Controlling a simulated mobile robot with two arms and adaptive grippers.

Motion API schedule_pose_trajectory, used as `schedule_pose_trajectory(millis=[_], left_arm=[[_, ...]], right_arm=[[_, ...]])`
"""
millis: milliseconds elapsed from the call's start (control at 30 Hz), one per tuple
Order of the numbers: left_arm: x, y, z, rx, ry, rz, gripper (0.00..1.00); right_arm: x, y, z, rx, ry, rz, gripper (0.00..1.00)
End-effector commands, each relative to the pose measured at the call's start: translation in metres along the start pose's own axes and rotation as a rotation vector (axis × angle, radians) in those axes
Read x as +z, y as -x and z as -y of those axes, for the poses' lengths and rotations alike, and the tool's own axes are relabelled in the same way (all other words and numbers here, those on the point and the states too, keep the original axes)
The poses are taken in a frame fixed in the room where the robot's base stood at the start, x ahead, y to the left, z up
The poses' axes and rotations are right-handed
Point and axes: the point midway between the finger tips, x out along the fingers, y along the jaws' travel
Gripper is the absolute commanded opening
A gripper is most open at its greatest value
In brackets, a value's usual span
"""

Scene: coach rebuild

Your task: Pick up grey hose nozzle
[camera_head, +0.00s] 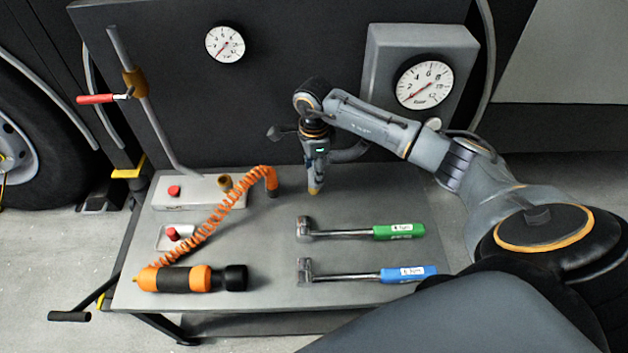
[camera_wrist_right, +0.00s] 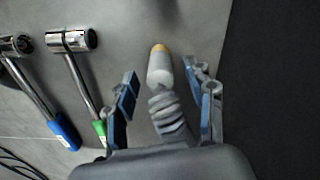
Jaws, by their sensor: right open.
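The grey hose nozzle (camera_wrist_right: 160,72) has a tan-yellow tip and a ribbed grey neck. In the right wrist view it lies between the two blue-padded fingers of my right gripper (camera_wrist_right: 163,98), with a visible gap on each side. The gripper is open. In the head view the right gripper (camera_head: 315,160) points down over the back of the grey table, and the nozzle's yellowish tip (camera_head: 315,190) shows just below it. The gripper hides much of the nozzle there. My left gripper is not in view.
A green-handled wrench (camera_head: 400,231) and a blue-handled wrench (camera_head: 409,273) lie in front of the gripper on the table (camera_head: 280,290). An orange coiled hose (camera_head: 205,222) and an orange-black cylinder (camera_head: 182,279) lie to the left. A dark wall with gauges stands behind.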

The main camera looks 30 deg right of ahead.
Motion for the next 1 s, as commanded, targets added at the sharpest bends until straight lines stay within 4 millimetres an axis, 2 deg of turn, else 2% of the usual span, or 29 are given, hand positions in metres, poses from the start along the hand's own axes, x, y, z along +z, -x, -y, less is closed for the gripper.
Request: schedule_pose_trajectory(millis=[100, 300, 567, 867, 1000], left_arm=[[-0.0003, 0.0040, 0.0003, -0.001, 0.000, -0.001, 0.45], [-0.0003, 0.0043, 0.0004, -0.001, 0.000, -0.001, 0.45], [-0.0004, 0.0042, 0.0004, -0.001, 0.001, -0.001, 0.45], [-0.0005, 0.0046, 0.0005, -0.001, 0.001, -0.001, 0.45], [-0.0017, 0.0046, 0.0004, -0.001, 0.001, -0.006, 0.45]], right_arm=[[-0.0003, -0.0061, 0.0003, -0.001, -0.001, 0.000, 0.54], [-0.0003, -0.0058, 0.0004, -0.001, -0.001, 0.000, 0.52], [-0.0003, -0.0057, 0.0003, -0.001, -0.001, 0.000, 0.00], [-0.0003, -0.0043, 0.0006, -0.002, -0.001, 0.000, 0.00], [-0.0001, 0.0034, 0.0009, -0.003, 0.000, 0.001, 0.00]])
